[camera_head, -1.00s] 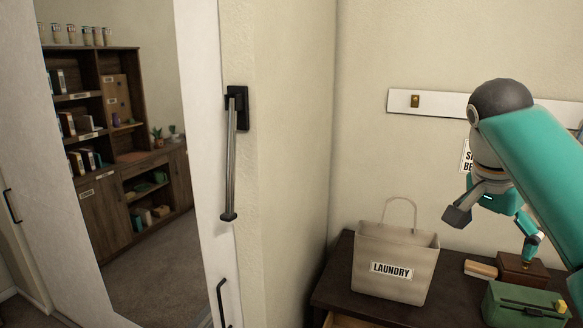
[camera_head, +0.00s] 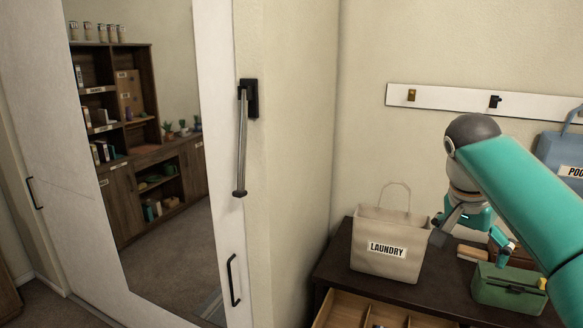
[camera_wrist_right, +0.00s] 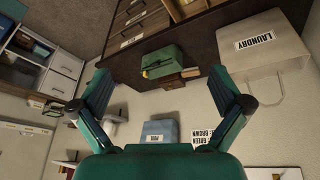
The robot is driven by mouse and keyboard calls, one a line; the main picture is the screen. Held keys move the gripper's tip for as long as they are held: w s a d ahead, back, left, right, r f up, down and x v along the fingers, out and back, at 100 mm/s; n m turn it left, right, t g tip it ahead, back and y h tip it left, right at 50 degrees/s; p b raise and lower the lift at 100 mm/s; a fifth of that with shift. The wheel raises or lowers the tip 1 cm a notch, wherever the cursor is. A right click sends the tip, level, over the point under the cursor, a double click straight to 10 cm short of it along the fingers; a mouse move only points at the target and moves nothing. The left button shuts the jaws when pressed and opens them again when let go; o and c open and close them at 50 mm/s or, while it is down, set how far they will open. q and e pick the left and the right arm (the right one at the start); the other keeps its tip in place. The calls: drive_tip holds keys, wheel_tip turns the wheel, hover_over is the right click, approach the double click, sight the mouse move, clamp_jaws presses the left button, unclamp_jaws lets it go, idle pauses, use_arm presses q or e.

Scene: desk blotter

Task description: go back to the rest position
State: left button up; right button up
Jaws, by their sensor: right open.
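My right gripper (camera_head: 472,238) hangs below its grey wrist joint at the end of the teal arm, in front of the dark dresser top. In the right wrist view the two fingers of this gripper (camera_wrist_right: 160,88) are spread wide, with nothing held between them. In the head view it overlaps the area just right of the beige LAUNDRY bag (camera_head: 385,262). My left gripper is in neither view.
A green box (camera_head: 500,290) and a wooden-handled brush (camera_head: 472,253) sit on the dresser (camera_head: 338,262), whose drawer (camera_head: 350,312) is open. A blue bag (camera_head: 562,150) hangs from the hook rail (camera_head: 450,98). A mirrored door (camera_head: 215,40) stands left.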

drive_tip(key=w+a+f+n+y, duration=0.1)
drive_tip(key=w+a+f+n, duration=0.15)
drive_tip(key=f, duration=0.45)
drive_tip(key=w+a+f+n+y, duration=0.1)
drive_tip(key=w+a+f+n, duration=0.15)
drive_tip(key=f, duration=0.45)
drive_tip(key=w+a+f+n+y, duration=0.1)
drive_tip(key=a+f, duration=0.2)
drive_tip(key=f, duration=0.4)
drive_tip(key=s+a+f+n+y, duration=0.1)
drive_tip(key=s+a+f, duration=0.1)
drive_tip(key=a+f, duration=0.35)
drive_tip(key=s+a+f+n+y, duration=0.1)
drive_tip(key=s+a+f+n, duration=0.1)
drive_tip(key=f, duration=0.7)
drive_tip(key=s+a+f+g+y, duration=0.1)
drive_tip(key=s+a+f, duration=0.2)
drive_tip(key=s+f, duration=0.25)
drive_tip(key=s+a+f+y, duration=0.2)
drive_tip(key=s+a+f, duration=0.1)
drive_tip(key=s+f, duration=0.3)
drive_tip(key=s+a+f, duration=0.1)
drive_tip(key=s+f, duration=0.1)
drive_tip(key=s, duration=0.4)
drive_tip(key=s+f, duration=0.3)
drive_tip(key=s, duration=0.3)
drive_tip(key=shift+s+a+f+n, duration=0.3)
drive_tip(key=shift+s+a+f, duration=0.05)
drive_tip(key=shift+s+a, duration=0.05)
